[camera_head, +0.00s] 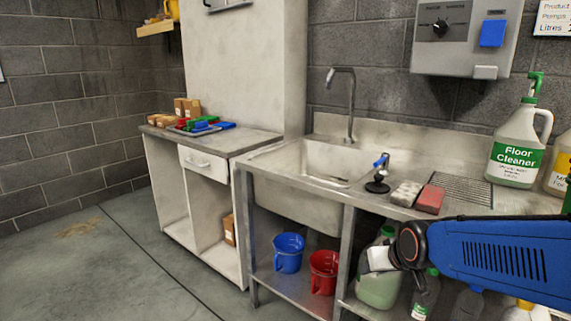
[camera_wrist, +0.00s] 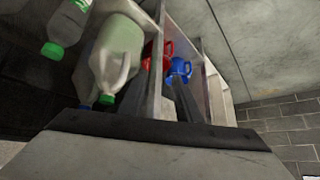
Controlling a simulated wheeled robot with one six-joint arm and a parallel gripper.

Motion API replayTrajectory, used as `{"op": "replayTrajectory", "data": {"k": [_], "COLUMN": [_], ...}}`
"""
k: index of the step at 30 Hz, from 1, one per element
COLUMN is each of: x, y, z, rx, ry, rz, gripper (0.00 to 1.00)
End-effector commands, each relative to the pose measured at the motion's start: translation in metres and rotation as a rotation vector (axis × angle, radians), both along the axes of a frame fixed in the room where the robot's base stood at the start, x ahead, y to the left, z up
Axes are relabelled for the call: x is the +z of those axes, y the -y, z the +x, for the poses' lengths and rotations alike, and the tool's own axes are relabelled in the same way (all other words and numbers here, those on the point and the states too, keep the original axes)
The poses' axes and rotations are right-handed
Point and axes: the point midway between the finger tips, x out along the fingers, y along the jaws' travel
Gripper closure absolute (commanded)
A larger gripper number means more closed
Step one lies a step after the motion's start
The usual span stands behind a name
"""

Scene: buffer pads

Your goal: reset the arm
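My arm enters the head view from the right as a blue vented link with a dark, orange-ringed joint. I see nothing clearly held. The wrist view looks tilted, with bottles and the buckets above the bar.
The metal sink bench (camera_head: 470,204) carries a red pad (camera_head: 429,199), a grey pad (camera_head: 405,193) and a Floor Cleaner jug (camera_head: 516,150). A blue bucket (camera_head: 288,252) and red bucket (camera_head: 324,271) stand below. Floor (camera_head: 90,265) at left is clear.

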Motion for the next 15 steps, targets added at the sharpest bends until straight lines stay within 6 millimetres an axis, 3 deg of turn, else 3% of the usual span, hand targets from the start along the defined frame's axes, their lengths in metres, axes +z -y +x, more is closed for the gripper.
{"op": "replayTrajectory", "data": {"k": [15], "x": [0.027], "y": [0.048], "z": [-0.157], "rx": [-0.06], "ry": [-0.188], "rz": [-0.049], "gripper": [0.69]}}
